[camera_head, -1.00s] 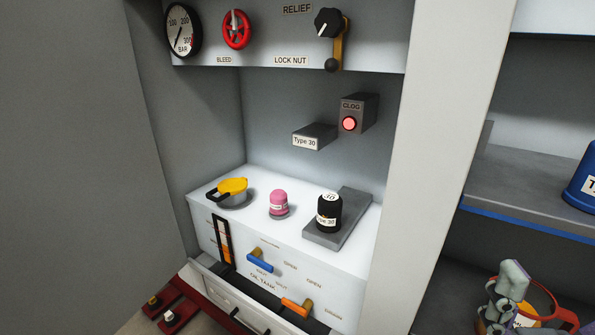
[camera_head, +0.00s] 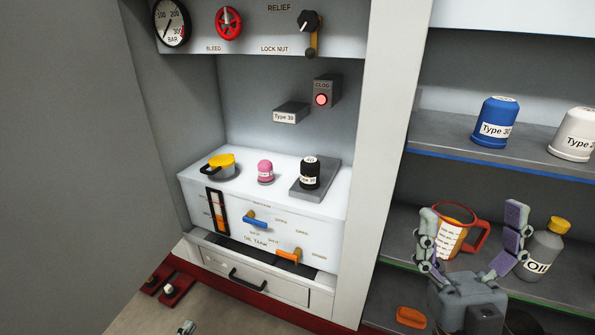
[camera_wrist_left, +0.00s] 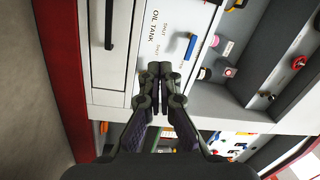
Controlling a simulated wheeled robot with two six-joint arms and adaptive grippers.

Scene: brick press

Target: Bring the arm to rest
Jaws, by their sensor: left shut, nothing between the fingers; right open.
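My left gripper (camera_head: 186,327) shows only as a small tip at the bottom edge of the head view. In the left wrist view its fingers (camera_wrist_left: 160,72) are shut together and empty, in front of the white oil tank front (camera_wrist_left: 150,50). My right gripper (camera_head: 472,213) is open, its fingers spread wide in front of the lower right shelf. A clear jug with a red rim and handle (camera_head: 468,243) stands behind and between those fingers. I cannot tell whether they touch it.
An oil bottle (camera_head: 540,252) stands right of the right gripper, and an orange piece (camera_head: 411,317) lies at lower left of it. Blue (camera_head: 495,122) and white (camera_head: 574,135) filters stand on the shelf above. A grey panel (camera_head: 70,170) fills the left.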

